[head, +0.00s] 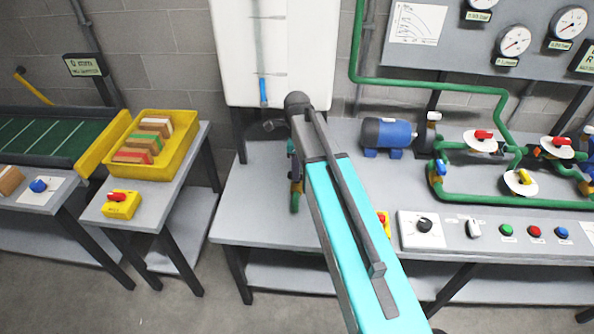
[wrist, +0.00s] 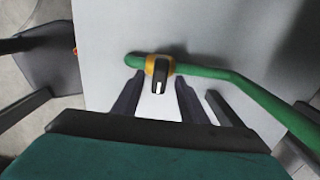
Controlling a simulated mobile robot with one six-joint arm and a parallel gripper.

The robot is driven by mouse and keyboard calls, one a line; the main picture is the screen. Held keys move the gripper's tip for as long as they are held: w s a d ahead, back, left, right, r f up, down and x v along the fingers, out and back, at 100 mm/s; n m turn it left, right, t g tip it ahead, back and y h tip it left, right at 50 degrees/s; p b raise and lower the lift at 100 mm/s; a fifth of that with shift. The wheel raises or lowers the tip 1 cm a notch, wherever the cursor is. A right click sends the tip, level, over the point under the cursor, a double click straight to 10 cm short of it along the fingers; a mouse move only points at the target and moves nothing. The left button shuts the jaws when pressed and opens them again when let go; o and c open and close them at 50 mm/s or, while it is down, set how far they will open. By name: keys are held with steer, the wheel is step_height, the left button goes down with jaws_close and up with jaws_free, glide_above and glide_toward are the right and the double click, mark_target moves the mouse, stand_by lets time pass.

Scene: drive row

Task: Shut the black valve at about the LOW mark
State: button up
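The black valve handle (wrist: 160,73) sits on a yellow collar on a green pipe (wrist: 215,75) in the wrist view, with a white stripe along it. My gripper (wrist: 158,79) is open, one dark finger on each side of the handle, with visible gaps; I cannot tell the height between them. In the head view my arm hides the handle; part of the pipe (head: 295,202) shows beside the arm. The white tank (head: 240,60) has a sight tube with a blue column (head: 263,92), its top just below the lower tick (head: 272,74). The tick labels are unreadable.
The grey bench (head: 250,205) is clear left of my arm. To the right are a blue motor (head: 388,133), green piping with several valves, and a control panel (head: 440,232). At left, a yellow crate (head: 173,165) and a yellow button box (head: 120,205) stand on another table.

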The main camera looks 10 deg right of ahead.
step_height(320, 180, up, 12)
steer(key=b, duration=0.2)
stand_by(0.6)
steer(key=shift+r, duration=0.1)
stand_by(0.3)
